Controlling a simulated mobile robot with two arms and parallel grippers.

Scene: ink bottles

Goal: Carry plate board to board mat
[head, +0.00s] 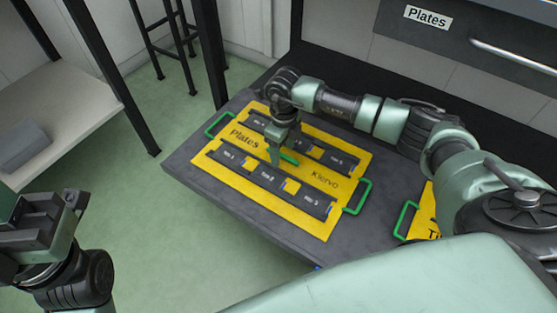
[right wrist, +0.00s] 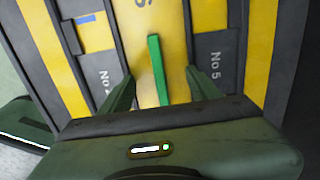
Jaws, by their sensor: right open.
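The plate board (head: 318,217) is a yellow panel lettered "Plates" and "Kiervo", lying flat on a dark grey table. It has two dark strips with numbered slots, a green handle at each end and a green bar (right wrist: 157,70) along its middle. My right gripper (head: 274,160) points down over the board's middle. In the right wrist view its fingers (right wrist: 161,90) are open, one on each side of the green bar, with gaps to it. My left gripper (head: 75,201) is at the lower left, away from the table; its jaws are unclear. I cannot make out a board mat.
A second yellow board (head: 421,222) with a green handle is partly hidden by my right arm. A drawer front (head: 452,50) labelled "Plates" is behind the table (head: 205,180). A pale shelf (head: 75,103) stands at left, with open green floor between.

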